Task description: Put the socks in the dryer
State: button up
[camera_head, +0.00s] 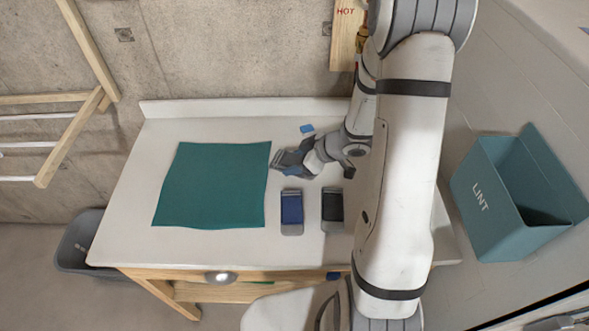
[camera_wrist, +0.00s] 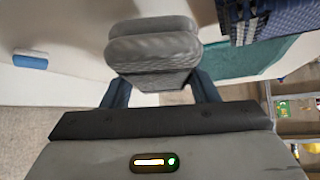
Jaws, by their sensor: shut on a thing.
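My gripper (camera_head: 288,163) is low over the white table, just right of the green mat. In the wrist view my gripper (camera_wrist: 158,88) is shut on a grey ribbed, folded sock bundle (camera_wrist: 152,48) between its fingers. In the head view that grey bundle (camera_head: 281,157) is small and partly covered by the fingers. A blue folded bundle (camera_head: 292,207) and a black one (camera_head: 332,205) lie side by side on the table below the gripper; they look like socks. The blue one also shows in the wrist view (camera_wrist: 262,18). I cannot make out the dryer.
The white table (camera_head: 205,248) carries a green mat (camera_head: 212,185) and a small blue item (camera_head: 307,128). A teal LINT bin (camera_head: 490,205) is at right, a grey bin (camera_head: 78,240) at lower left, a wooden rack (camera_head: 75,135) at left. A concrete wall stands behind.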

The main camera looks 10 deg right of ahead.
jog(key=shift+s+f, duration=0.1)
jog(key=shift+f, duration=1.65)
jog(key=o, duration=1.1)
jog(key=shift+f, duration=0.1)
jog(key=shift+c, duration=0.2)
